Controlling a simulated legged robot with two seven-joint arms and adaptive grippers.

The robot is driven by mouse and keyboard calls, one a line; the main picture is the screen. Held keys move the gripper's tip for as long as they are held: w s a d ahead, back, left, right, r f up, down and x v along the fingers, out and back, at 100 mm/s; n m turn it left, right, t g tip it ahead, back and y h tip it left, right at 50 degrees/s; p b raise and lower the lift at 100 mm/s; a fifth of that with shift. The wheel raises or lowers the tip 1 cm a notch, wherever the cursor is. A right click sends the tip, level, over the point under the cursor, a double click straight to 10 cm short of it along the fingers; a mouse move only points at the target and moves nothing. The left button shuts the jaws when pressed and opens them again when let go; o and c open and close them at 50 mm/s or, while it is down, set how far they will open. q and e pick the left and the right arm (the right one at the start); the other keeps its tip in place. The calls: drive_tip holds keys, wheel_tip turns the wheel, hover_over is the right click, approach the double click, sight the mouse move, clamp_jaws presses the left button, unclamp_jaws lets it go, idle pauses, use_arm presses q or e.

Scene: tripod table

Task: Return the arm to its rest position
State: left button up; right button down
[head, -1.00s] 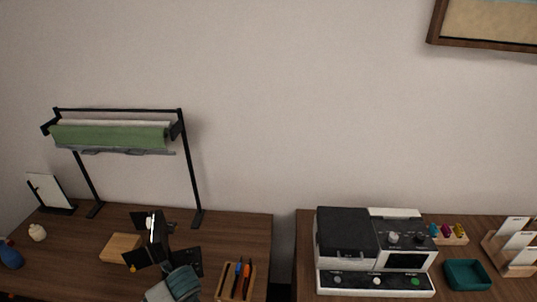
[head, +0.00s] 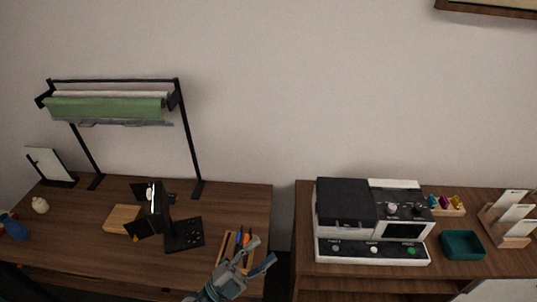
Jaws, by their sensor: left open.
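My left gripper (head: 262,252) comes in from the bottom, left of the picture's middle. Its grey-blue fingers are spread, with nothing seen between them. It shows in front of the pen holder (head: 230,250) near the table's front right; I cannot tell how far above the table it is. A black tripod-like stand (head: 158,214) with a flat dark plate (head: 183,235) stands on the left table (head: 80,240), apart from the gripper. My right gripper is not in view.
A wooden block (head: 121,218) lies beside the stand. A black rack with a green roll (head: 105,108) rises behind. On the right table are a black and white machine (head: 345,205), a teal tray (head: 463,245) and a card holder (head: 507,235). A dark gap separates the tables.

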use_arm(q)
drive_tip(key=w+a+f+n+t+y, duration=0.2)
drive_tip(key=w+a+n+t+y, duration=0.15)
drive_tip(key=a+n+y, duration=0.35)
drive_tip(key=w+a+f+n+t+y, duration=0.25)
drive_tip(key=a+n+t+y, duration=0.2)
drive_tip(key=n+y, duration=0.3)
drive_tip(key=s+a+f+n+g+y, duration=0.3)
drive_tip(key=a+f+n+g+y, duration=0.4)
drive_tip(key=f, duration=0.5)
drive_tip(key=s+f+g+h, duration=0.2)
drive_tip(key=s+f+g, duration=0.9)
drive_tip(key=s+f, duration=1.2)
drive_tip(key=f, duration=1)
drive_tip(key=s+a+f+g, duration=0.1)
drive_tip(key=s+f, duration=0.2)
drive_tip(key=f, duration=1.1)
drive_tip(key=shift+f+m, duration=0.3)
drive_tip(key=shift+m, duration=0.15)
